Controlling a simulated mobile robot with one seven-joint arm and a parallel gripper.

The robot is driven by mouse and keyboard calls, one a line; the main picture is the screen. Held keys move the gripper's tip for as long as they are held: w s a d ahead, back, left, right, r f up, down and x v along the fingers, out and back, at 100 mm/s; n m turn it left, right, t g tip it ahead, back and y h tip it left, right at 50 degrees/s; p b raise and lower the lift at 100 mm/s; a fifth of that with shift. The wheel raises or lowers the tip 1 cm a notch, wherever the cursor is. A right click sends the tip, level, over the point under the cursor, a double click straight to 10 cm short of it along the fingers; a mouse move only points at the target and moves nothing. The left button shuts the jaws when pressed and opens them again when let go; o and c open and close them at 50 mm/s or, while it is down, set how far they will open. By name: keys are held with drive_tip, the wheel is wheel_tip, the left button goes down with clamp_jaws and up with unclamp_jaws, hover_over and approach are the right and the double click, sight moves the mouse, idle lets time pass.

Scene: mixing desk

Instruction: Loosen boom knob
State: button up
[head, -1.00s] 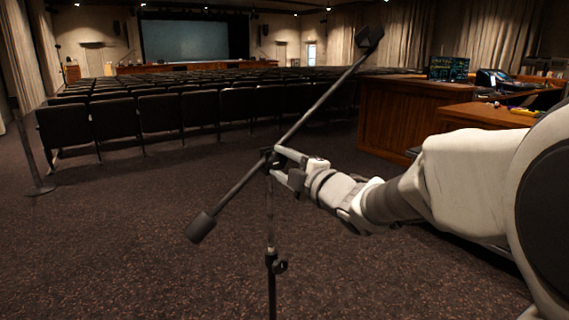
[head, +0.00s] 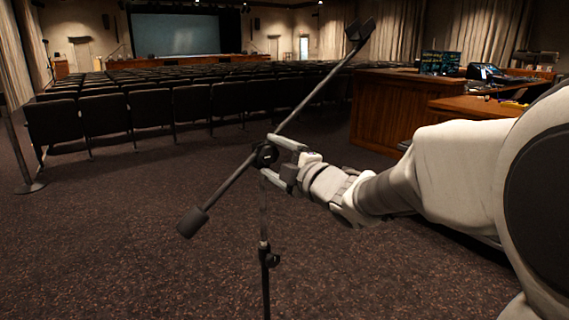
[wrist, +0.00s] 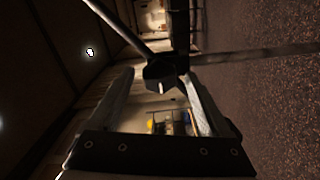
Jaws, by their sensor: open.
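The black boom knob (head: 266,154) sits where the long dark boom (head: 231,184) crosses the top of the thin upright stand (head: 263,215). The boom slopes from a cylindrical counterweight (head: 192,222) at lower left up to a dark head (head: 361,30) at upper right. My gripper (head: 268,155) reaches in from the right, its light fingers above and below the knob. In the wrist view the knob (wrist: 161,76) shows as a dark block with a pale mark, between the tips of my open gripper (wrist: 158,78). I cannot tell whether either finger touches it.
Rows of dark seats (head: 150,110) stand behind the stand. A wooden desk (head: 390,108) with screens is at the right, beyond my arm. A second stand (head: 28,187) is at the far left. Carpet around the boom stand is clear.

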drive_tip(key=p+v, duration=0.3)
drive_tip(key=v, duration=1.4)
drive_tip(key=shift+d, duration=0.2)
drive_tip(key=s+d+f+m+g+h, duration=0.2)
drive_tip(key=d+f+m+h, duration=0.1)
drive_tip(key=d+m+h, duration=0.95)
drive_tip(key=s+a+f+m+g+y, duration=0.1)
drive_tip(key=s+a+f+m+g, duration=0.3)
drive_tip(key=s, duration=0.3)
drive_tip(key=s+a+f+m+g+y, duration=0.1)
drive_tip(key=s+a+f+m+g, duration=0.15)
drive_tip(key=s+m, duration=0.4)
wheel_tip(320, 180, up, 26)
drive_tip(key=s+p, duration=0.1)
drive_tip(key=p, duration=2.4)
drive_tip(key=shift+s+a+n+g, duration=0.15)
drive_tip(key=shift+s+n+g, duration=0.2)
drive_tip(key=shift+n+g, duration=0.1)
